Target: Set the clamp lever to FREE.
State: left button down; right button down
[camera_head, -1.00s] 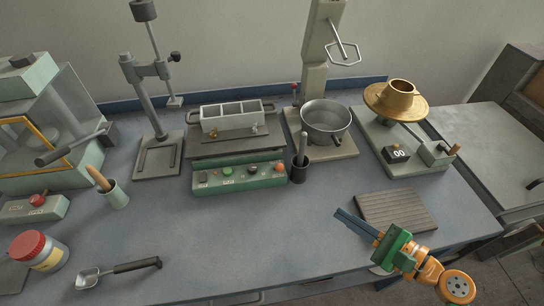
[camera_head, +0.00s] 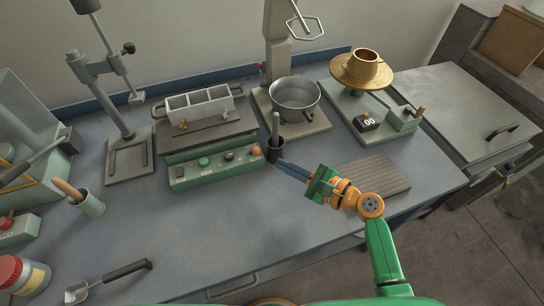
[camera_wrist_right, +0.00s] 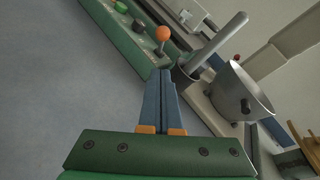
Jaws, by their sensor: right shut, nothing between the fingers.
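No readable FREE label shows, so I cannot tell which lever is the clamp lever. A short lever with an orange ball knob (camera_head: 255,151) stands at the right end of the green control box (camera_head: 214,167); it also shows in the right wrist view (camera_wrist_right: 162,33). A red-tipped lever (camera_head: 263,70) stands beside the mixer column. My right gripper (camera_head: 282,163) is shut and empty, its blue fingers pointing left near the box's right end. In the right wrist view the fingertips (camera_wrist_right: 160,73) appear just below the orange knob, apart from it. My left gripper is out of view.
A dark cup with a grey rod (camera_head: 275,150) stands close to my right fingertips. Behind it is a metal bowl (camera_head: 295,96).

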aim_at(254, 151)
jog(key=shift+w+a+r+p, duration=0.25)
jog(key=shift+a+r+p, duration=0.2)
jog(key=shift+a, duration=0.2)
jog(key=shift+w+a+r+p, duration=0.2)
jog(key=shift+a+r+p, duration=0.15)
jog(key=shift+a, duration=0.25)
jog(key=shift+w+a+r, duration=0.1)
jog(key=shift+a, duration=0.4)
jog(key=shift+w+r+p, duration=0.3)
jog(key=shift+r+p, duration=0.2)
jog(key=shift+p, duration=0.25)
jog(key=shift+w+a+r+p, duration=0.2)
jog(key=shift+w+r+p, duration=0.2)
jog(key=shift+w, duration=0.2)
jog(key=shift+w+a+r+p, duration=0.25)
jog(key=shift+w+r+p, duration=0.15)
jog(key=shift+w, duration=0.2)
jog(key=shift+w+a+r+p, duration=0.2)
jog(key=shift+w+r+p, duration=0.2)
jog(key=shift+w, duration=0.2)
